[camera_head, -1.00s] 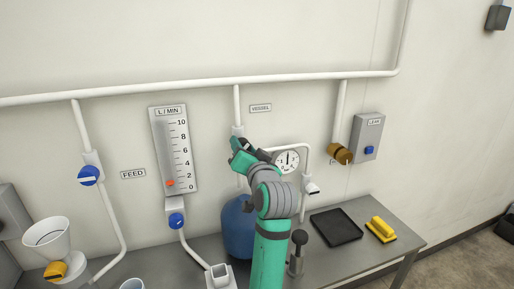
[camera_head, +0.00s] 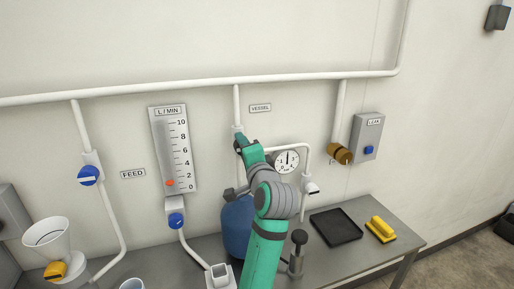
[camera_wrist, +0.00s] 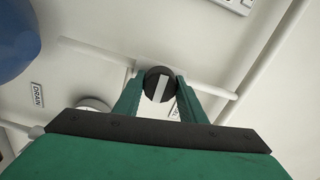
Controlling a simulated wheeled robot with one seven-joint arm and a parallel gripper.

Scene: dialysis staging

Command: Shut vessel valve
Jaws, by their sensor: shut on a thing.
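The vessel valve is a dark round knob with a white bar (camera_wrist: 159,85), set on a thin white pipe in the wrist view. The bar lies roughly crosswise to that pipe. My gripper (camera_wrist: 159,90) has a green finger on each side of the knob and is shut on it. In the head view my gripper (camera_head: 241,146) is at the white pipe (camera_head: 237,106) below the VESSEL label (camera_head: 260,108) and hides the knob there. The blue vessel (camera_head: 236,228) stands below, partly behind my arm.
The round gauge (camera_head: 287,161) and its bent pipe are close right of my arm. A flow meter (camera_head: 173,150) and the blue feed valve (camera_head: 88,175) are left. A brown valve (camera_head: 340,154) is right.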

